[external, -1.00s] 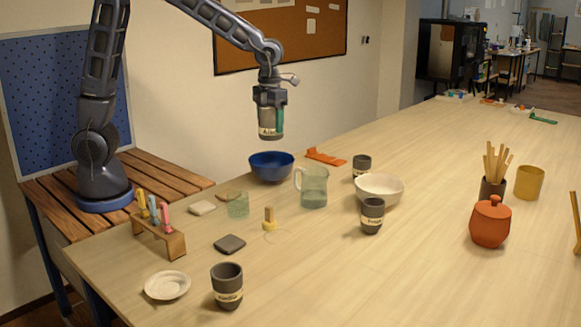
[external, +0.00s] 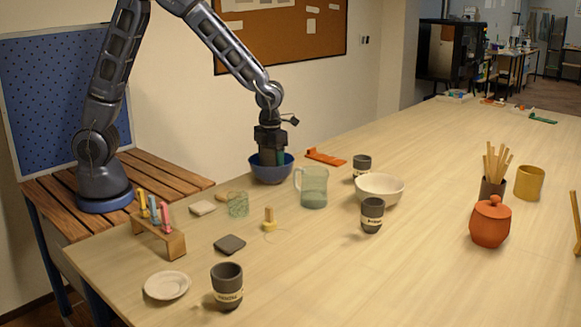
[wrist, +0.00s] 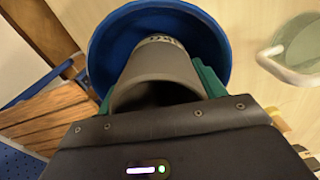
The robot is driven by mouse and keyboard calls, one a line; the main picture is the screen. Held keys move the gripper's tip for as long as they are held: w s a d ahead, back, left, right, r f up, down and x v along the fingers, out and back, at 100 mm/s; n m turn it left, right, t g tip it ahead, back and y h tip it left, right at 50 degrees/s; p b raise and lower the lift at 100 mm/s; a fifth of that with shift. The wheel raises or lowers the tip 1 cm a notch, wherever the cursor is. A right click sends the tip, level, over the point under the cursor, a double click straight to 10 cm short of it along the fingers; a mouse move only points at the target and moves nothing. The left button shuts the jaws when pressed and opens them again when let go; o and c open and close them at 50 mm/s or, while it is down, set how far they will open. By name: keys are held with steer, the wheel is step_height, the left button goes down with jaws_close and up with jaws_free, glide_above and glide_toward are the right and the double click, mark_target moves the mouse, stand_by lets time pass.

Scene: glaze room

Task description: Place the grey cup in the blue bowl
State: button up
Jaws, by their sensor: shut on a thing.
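My gripper (external: 270,158) is down at the blue bowl (external: 272,174), with its fingers inside the rim. In the wrist view the grey cup (wrist: 158,70) lies between the green fingers, its open mouth toward the camera and a pale label band at its far end. My gripper is shut on the cup. The blue bowl (wrist: 112,32) is around and below the cup in that view. In the external view the cup is hidden by the bowl and gripper. Whether the cup touches the bowl's bottom cannot be told.
A glass pitcher (external: 312,187) stands just right of the bowl. A cream bowl (external: 379,189) and several other labelled dark cups, one in front (external: 227,286), stand on the table. An orange object (external: 325,157) lies behind. The table's centre front is clear.

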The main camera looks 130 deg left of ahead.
steer(key=shift+f, duration=0.1)
steer(key=o, duration=0.8)
steer(key=shift+o, duration=0.2)
